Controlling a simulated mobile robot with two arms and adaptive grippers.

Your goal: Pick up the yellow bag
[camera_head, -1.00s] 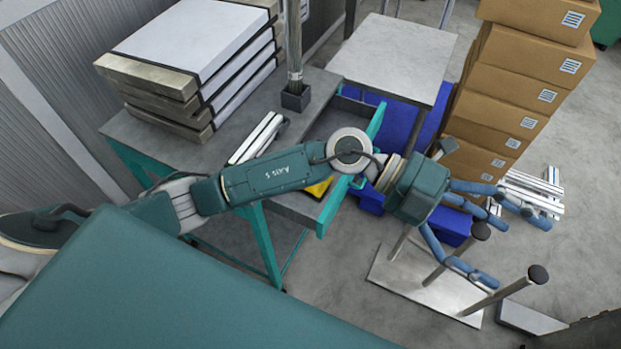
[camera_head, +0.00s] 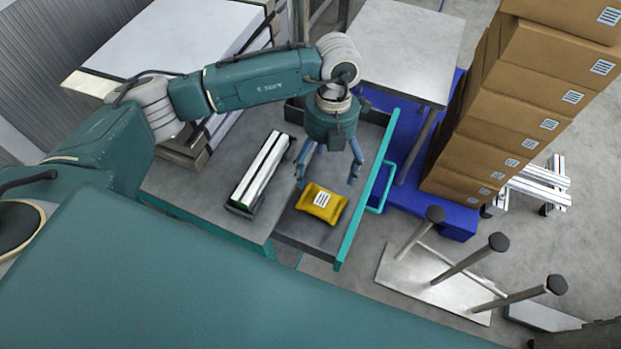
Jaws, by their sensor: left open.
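The yellow bag (camera_head: 331,211) lies in the open grey drawer with a teal front, near the drawer's front end in the picture. It has a white label with dark lines on top. My left gripper (camera_head: 327,184) is open and points down over the drawer, just behind the bag in the picture. How high the fingertips are above the bag is hard to tell. My right gripper is not in view.
The drawer's teal front (camera_head: 354,216) and handle stand at its right. A black-and-white bar (camera_head: 247,190) lies on the grey tabletop left of the drawer. Tall stacked boxes (camera_head: 510,110) stand on a blue pallet at right.

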